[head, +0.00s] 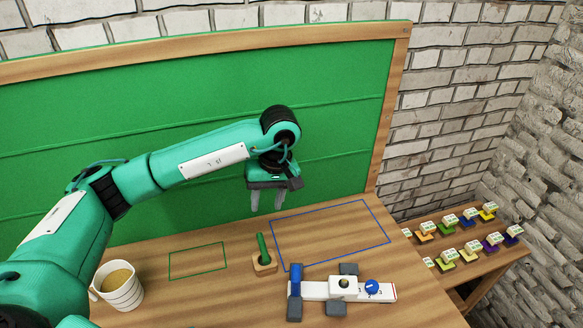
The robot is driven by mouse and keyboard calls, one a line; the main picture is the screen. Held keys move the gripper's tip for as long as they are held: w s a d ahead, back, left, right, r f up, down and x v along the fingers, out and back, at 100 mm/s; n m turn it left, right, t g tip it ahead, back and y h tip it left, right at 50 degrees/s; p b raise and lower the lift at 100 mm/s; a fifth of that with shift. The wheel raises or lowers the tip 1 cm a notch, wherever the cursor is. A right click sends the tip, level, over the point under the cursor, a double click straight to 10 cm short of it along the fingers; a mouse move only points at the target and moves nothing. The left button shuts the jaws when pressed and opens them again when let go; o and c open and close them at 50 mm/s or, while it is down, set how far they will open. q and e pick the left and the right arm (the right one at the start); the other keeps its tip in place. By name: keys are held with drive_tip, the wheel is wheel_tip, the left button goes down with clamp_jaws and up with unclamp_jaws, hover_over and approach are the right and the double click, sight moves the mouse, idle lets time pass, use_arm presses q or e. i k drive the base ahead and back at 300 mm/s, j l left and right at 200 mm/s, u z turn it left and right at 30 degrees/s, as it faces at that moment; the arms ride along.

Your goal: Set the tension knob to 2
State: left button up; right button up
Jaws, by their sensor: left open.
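A small blue knob (371,286) sits near the right end of a white bar-shaped device (317,291) on the wooden table; it looks like the tension knob. Small dark markings show around it, too small to read, so its setting cannot be told. A white block with a dark round top (344,284) stands left of the knob, and a blue upright part (295,280) is at the bar's left end. My left gripper (266,204) points down, open and empty, above the table's back, behind and left of the device. My right gripper is out of view.
A wooden block with a green peg (264,262) stands left of the device. A striped cup (119,287) holds brown liquid at front left. Blue (330,205) and green (197,247) outlines mark bare table. A side shelf (470,259) at right holds several small coloured items. A green panel (200,100) rises behind.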

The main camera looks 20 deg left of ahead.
sight(372, 287)
drive_tip(key=k+l, duration=0.4)
drive_tip(key=k, duration=0.2)
drive_tip(key=k+l, duration=0.4)
drive_tip(key=k, duration=0.2)
drive_tip(key=k+l, duration=0.4)
drive_tip(key=k, duration=0.25)
